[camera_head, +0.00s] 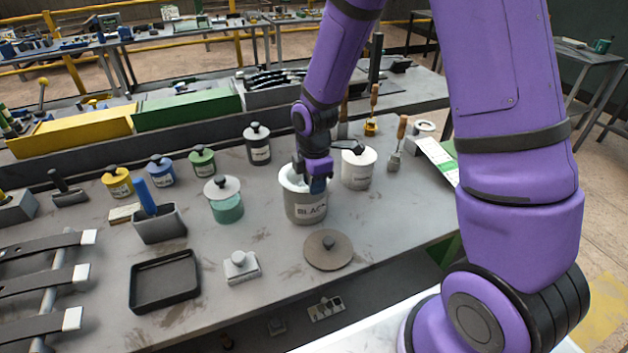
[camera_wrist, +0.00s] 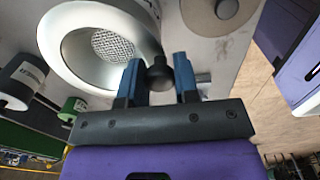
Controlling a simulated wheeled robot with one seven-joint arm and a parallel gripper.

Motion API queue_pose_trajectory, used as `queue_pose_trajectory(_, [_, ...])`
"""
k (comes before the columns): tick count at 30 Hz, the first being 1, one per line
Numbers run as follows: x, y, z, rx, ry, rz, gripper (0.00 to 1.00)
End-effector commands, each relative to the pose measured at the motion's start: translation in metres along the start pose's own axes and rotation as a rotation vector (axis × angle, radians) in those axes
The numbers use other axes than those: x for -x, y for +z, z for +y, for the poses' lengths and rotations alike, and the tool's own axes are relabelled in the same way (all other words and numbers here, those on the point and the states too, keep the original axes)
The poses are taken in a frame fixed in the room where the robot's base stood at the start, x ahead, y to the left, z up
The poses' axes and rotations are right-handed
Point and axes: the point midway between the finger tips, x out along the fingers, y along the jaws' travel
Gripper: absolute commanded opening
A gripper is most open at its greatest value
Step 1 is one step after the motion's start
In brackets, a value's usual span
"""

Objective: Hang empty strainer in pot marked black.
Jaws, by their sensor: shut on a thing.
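The pot marked BLACK (camera_head: 305,212) is grey with a pale rim and stands uncovered on the bench. In the wrist view its wide pale rim (camera_wrist: 52,62) surrounds the strainer (camera_wrist: 112,46), whose mesh bottom shows empty. My gripper (camera_head: 318,186) is over the right side of the pot mouth and hides part of it. In the wrist view the blue fingers (camera_wrist: 166,78) are shut on a dark knob-like handle (camera_wrist: 158,72), which looks like the strainer's. Whether the strainer's rim rests on the pot cannot be told.
A brown-grey lid (camera_head: 326,258) lies in front of the pot. A black tray (camera_head: 165,280) lies front left.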

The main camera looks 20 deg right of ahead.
Motion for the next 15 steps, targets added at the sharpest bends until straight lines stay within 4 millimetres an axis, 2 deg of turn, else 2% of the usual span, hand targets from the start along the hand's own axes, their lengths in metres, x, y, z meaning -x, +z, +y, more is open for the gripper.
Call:
queue_pose_trajectory(14, [-0.0084,0.0,-0.0004,0.0,-0.001,0.0,0.12])
queue_pose_trajectory(15, [-0.0082,0.0,-0.0003,0.0,-0.001,0.0,0.36])
